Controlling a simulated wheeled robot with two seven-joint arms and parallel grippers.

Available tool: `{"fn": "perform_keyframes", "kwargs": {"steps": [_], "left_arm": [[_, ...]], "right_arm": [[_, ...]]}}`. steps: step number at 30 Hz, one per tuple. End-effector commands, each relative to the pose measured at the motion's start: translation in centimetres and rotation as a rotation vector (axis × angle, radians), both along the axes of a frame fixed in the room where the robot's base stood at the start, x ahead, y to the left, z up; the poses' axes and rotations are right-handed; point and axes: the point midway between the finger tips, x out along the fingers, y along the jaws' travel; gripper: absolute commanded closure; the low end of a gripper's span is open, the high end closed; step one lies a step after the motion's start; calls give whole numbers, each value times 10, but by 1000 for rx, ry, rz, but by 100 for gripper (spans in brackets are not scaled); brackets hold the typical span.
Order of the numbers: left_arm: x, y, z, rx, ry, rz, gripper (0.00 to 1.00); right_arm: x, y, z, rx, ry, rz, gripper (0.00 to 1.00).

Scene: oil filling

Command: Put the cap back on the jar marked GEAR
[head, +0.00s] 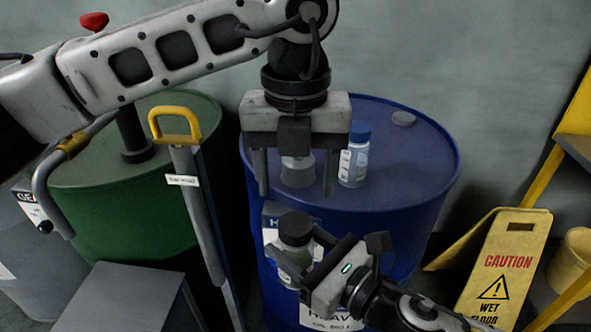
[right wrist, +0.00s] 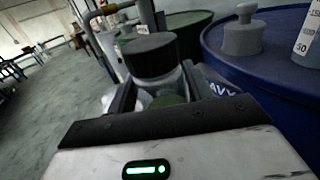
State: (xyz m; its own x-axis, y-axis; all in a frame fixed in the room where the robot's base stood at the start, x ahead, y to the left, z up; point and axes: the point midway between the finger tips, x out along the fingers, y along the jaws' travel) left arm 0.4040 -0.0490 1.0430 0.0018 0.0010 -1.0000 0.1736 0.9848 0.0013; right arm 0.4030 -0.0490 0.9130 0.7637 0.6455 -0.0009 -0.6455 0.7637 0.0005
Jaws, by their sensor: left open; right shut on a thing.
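My right gripper (head: 305,268) is shut on a clear jar (head: 289,262) in front of the blue drum. A dark grey cap (head: 296,228) sits on top of this jar. In the right wrist view the cap (right wrist: 150,55) is above the clear jar body (right wrist: 155,88); no GEAR marking on the jar is readable. My left gripper (head: 296,188) is open and points down over the blue drum. Its fingers stand on either side of a grey stepped knob (head: 298,172), which also shows on the drum top in the right wrist view (right wrist: 243,38). Contact cannot be told.
A blue-capped bottle (head: 355,160) stands on the blue drum (head: 410,170), right of my left gripper. A green drum (head: 110,215) and a yellow-handled grey post (head: 197,210) are left. A yellow caution sign (head: 503,265) stands at right. A grey box (head: 125,295) is front left.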

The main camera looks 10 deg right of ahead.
Motion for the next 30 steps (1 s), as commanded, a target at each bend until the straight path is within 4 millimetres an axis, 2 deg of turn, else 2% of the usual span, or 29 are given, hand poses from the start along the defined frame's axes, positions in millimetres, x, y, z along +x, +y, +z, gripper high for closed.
{"fn": "perform_keyframes", "kwargs": {"steps": [3,6,12,25,30], "left_arm": [[0,0,2,0,0,270,37],[0,0,3,-1,0,460,37],[0,0,5,-1,0,683,37],[0,0,4,0,0,726,37],[0,1,-10,1,2,725,37]], "right_arm": [[0,0,0,1,-1,0,100],[0,0,0,1,-1,0,100],[0,0,0,1,-1,0,100],[0,0,0,1,-1,0,100],[0,0,0,1,-1,0,100]]}}
